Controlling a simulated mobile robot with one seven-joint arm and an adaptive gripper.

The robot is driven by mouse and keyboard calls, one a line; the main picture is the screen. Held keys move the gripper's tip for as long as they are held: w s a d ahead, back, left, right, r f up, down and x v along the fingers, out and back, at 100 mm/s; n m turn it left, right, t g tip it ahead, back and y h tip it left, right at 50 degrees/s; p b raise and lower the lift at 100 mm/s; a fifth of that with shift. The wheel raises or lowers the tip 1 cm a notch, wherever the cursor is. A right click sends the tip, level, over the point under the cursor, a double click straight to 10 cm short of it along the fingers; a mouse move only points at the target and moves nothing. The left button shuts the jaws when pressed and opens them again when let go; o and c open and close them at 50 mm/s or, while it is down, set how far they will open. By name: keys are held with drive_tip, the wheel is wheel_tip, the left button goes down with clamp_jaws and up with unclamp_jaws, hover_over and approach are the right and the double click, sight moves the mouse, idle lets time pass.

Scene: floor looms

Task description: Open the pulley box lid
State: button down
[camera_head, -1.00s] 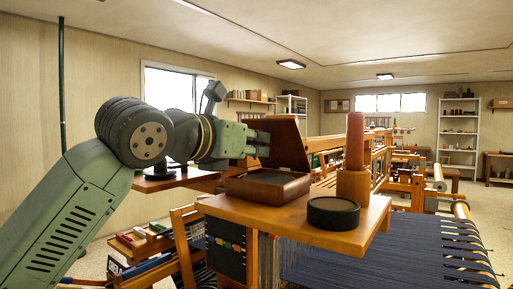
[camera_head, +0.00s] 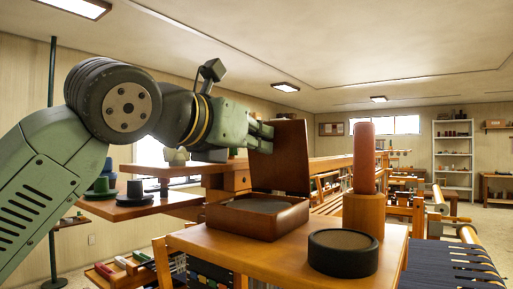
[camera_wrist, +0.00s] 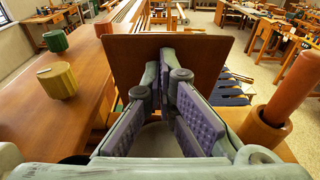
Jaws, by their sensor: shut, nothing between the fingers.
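The pulley box (camera_head: 257,216) is a reddish-brown wooden box with a dark grey inside, on a wooden shelf. Its lid (camera_head: 287,160) stands open, about upright along the box's far side. My gripper (camera_head: 263,136) is at the lid's upper left part, fingers shut and empty, close to or touching its face; I cannot tell which. In the wrist view the fingers (camera_wrist: 173,66) point at the broad brown face of the lid (camera_wrist: 210,58).
A round dark dish (camera_head: 342,253) and an orange cylinder on a wooden base (camera_head: 364,160) stand right of the box. Green and dark spools (camera_head: 101,186) sit on a ledge at the left. Looms and shelves (camera_head: 453,155) fill the background.

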drive_tip(key=shift+w+d+r, duration=0.2)
drive_tip(key=shift+w, duration=0.1)
drive_tip(key=shift+a+f, duration=0.1)
idle(0.5)
